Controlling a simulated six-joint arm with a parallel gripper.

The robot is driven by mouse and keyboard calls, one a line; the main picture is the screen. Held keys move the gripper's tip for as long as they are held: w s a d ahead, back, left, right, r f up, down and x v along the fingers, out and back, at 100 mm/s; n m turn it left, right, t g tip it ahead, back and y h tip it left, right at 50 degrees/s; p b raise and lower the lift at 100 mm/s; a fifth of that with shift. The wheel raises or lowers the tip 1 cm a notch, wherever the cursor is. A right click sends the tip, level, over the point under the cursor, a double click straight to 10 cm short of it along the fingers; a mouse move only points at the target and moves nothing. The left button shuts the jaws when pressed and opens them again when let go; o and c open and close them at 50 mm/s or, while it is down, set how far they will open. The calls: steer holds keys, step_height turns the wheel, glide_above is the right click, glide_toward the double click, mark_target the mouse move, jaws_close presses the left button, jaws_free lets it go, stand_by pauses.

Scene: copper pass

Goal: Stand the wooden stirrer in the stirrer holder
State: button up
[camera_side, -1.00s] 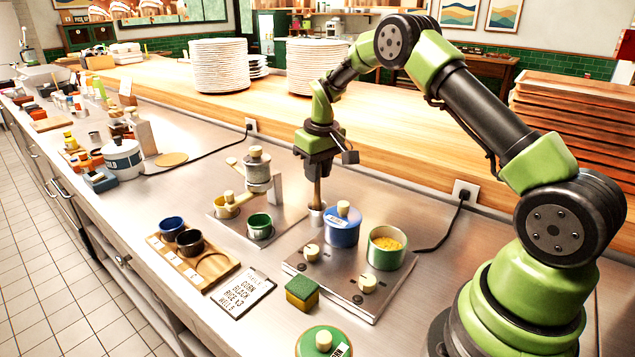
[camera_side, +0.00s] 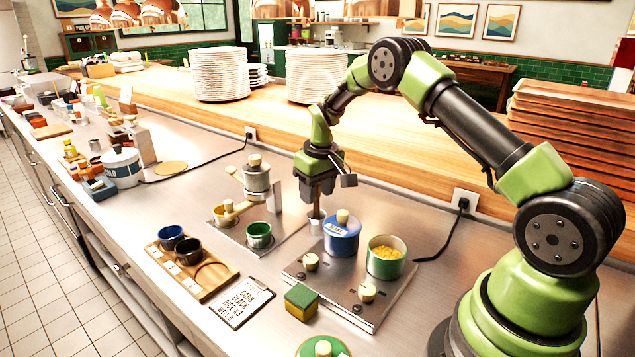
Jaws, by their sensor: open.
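The wooden stirrer (camera_side: 315,212) is a thin brown stick, upright below my gripper (camera_side: 316,200). Its lower end meets the mouth of the stirrer holder (camera_side: 315,227), a small pale metal cup at the back edge of the hob plate. It looks to be inside the cup, but how deep cannot be seen. My gripper points down just above the holder, with its jaws open around the stirrer's upper part. The jaws hide that part, and the gap on each side is too small to see.
A blue lidded pot (camera_side: 341,238) stands close to the right of the holder. A green pot (camera_side: 386,262) with yellow contents is farther right. A green-and-yellow sponge (camera_side: 301,302) lies in front.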

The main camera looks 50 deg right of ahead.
step_height(320, 180, up, 12)
steer(key=s, duration=0.2)
steer(key=s+a+r+t, duration=0.2)
steer(key=s+a+r, duration=0.3)
steer(key=a+r, duration=0.3)
steer(key=s+a+r+m+t+y, duration=0.1)
steer(key=s+a, duration=0.3)
steer(key=s, duration=0.5)
steer(key=s+a+r+t+y, duration=0.1)
steer(key=s+a, duration=0.3)
steer(key=s, duration=0.6)
steer(key=shift+a+r+m+t, duration=0.15)
steer(key=shift+m+t, duration=0.25)
steer(key=shift+t, duration=0.5)
